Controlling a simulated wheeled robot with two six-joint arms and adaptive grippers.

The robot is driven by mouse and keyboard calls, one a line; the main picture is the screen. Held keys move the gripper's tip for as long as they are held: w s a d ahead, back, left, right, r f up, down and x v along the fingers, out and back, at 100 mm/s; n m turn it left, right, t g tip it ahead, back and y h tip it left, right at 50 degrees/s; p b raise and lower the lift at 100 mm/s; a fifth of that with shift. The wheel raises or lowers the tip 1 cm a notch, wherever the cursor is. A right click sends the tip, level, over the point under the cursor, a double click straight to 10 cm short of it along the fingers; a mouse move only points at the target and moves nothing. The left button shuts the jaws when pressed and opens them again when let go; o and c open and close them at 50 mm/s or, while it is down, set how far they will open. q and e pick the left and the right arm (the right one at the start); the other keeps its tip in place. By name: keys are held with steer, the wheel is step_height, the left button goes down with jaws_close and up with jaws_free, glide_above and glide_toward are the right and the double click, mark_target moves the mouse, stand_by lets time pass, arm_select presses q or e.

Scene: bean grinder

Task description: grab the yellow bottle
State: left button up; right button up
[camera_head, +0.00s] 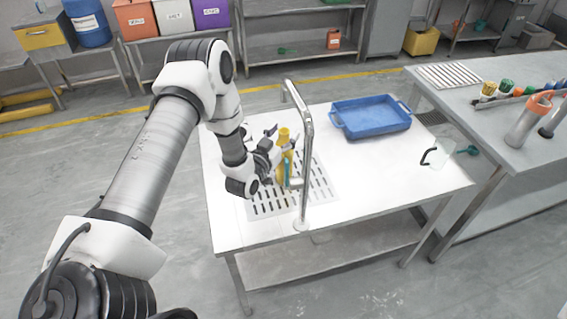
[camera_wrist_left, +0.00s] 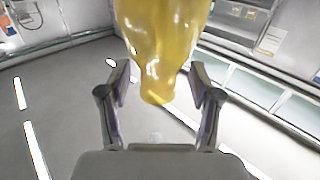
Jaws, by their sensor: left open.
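The yellow bottle (camera_head: 283,135) stands upright over the slotted drain area of the white table in the head view. Its lower part is partly hidden by my left gripper (camera_head: 282,147) and a metal pipe. My left gripper is open, with its fingers reaching toward the bottle from the left. In the left wrist view the bottle (camera_wrist_left: 162,45) fills the top middle, and its rounded end lies between the spread fingers of my left gripper (camera_wrist_left: 160,82). A gap shows on both sides, so the fingers do not appear to grip it. My right gripper is not in view.
A bent metal pipe (camera_head: 306,140) rises just right of the bottle, with a teal part (camera_head: 288,172) beside it. A blue tray (camera_head: 352,136) stands at the back of the table. A clear vessel with a black handle (camera_head: 429,156) is at right. The front right of the tabletop is clear.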

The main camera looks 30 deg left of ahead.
arm_select(q)
jaws_close()
